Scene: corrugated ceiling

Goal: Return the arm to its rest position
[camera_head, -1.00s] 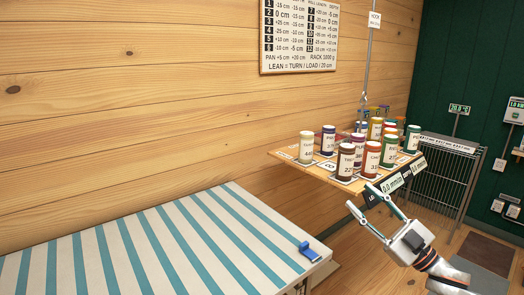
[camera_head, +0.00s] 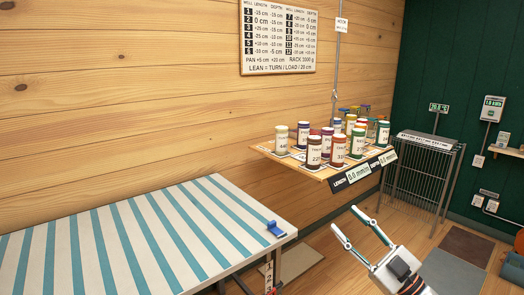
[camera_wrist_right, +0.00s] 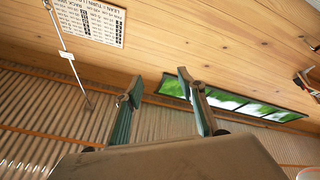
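My right gripper (camera_head: 344,221) is open and empty in the head view, in the air over the wooden floor, below and in front of the hanging wooden shelf (camera_head: 262,148). In the right wrist view, its two fingers (camera_wrist_right: 158,84) stand apart with nothing between them, with the wall and corrugated ceiling behind. The shelf holds several labelled cylinders, among them a brown one (camera_head: 314,152) and a green one (camera_head: 358,145). My left gripper is not in view.
A table with a blue-and-white striped top (camera_head: 130,245) fills the lower left, with a small blue clip (camera_head: 275,229) at its corner. A wire rack (camera_head: 420,175) stands at the right. Open floor lies around the right gripper. A chart (camera_head: 279,38) hangs on the wall.

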